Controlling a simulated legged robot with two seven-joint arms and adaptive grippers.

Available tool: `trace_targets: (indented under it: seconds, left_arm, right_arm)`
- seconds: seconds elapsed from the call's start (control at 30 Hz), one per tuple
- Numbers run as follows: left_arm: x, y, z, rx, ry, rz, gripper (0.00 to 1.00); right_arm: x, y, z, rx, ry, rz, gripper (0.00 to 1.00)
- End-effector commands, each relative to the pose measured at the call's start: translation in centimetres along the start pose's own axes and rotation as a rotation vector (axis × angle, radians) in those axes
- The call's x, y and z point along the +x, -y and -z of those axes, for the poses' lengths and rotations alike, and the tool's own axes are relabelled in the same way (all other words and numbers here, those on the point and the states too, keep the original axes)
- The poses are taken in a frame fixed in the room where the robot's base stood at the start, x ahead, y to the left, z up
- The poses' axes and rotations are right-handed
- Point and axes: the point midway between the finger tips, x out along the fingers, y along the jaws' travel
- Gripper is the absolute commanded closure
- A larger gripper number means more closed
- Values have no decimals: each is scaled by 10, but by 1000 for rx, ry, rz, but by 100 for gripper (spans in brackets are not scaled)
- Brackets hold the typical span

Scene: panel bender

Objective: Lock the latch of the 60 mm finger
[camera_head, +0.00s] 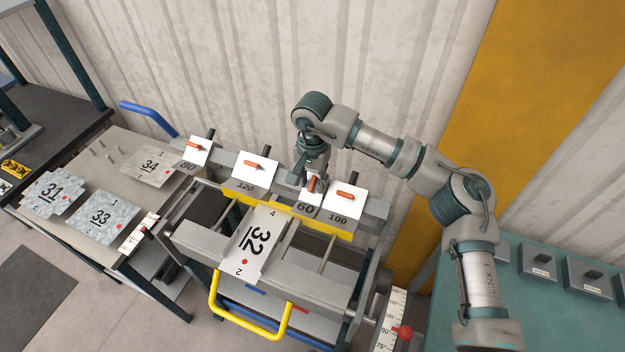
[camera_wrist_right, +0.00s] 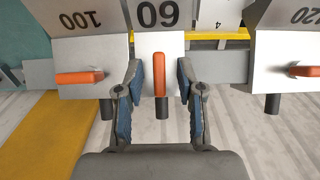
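The 60 mm finger (camera_head: 306,207) sits on the bender's beam between the 120 and 100 fingers. In the right wrist view the 60 finger (camera_wrist_right: 159,44) is upside down, and its orange latch handle (camera_wrist_right: 159,75) points along the finger, unlike the crosswise handles beside it. My right gripper (camera_head: 313,180) is over this latch. In the right wrist view its two blue-padded fingers (camera_wrist_right: 160,85) stand apart on either side of the handle, with gaps and no visible contact. My left gripper is not in view.
The 100 finger (camera_head: 345,198) and 120 finger (camera_head: 256,172) flank it closely; the 80 finger (camera_head: 193,152) is farther left. Plate 32 (camera_head: 256,243) lies on the bender in front. A yellow handle (camera_head: 249,333) projects forward. The corrugated wall is behind.

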Motion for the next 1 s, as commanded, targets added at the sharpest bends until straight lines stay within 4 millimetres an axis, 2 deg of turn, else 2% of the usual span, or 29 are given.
trace_targets:
  seconds: [0.13, 0.37, 0.5, 0.53, 0.77, 1.0]
  left_arm:
    - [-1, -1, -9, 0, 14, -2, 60]
    - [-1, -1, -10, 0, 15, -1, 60]
    - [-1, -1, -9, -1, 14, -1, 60]
    - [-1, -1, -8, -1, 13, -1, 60]
    - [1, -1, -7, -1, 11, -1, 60]
    - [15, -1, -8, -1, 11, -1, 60]
  right_arm:
    - [7, 0, 0, 1, 1, 0, 62]
    - [7, 0, 0, 1, 1, 1, 62]
    - [7, -1, 0, 0, 1, 1, 98]
    - [7, -1, 0, 0, 1, 1, 100]
    - [7, 0, 0, 8, 0, 5, 100]
    - [10, -1, 1, 76, 0, 48, 100]
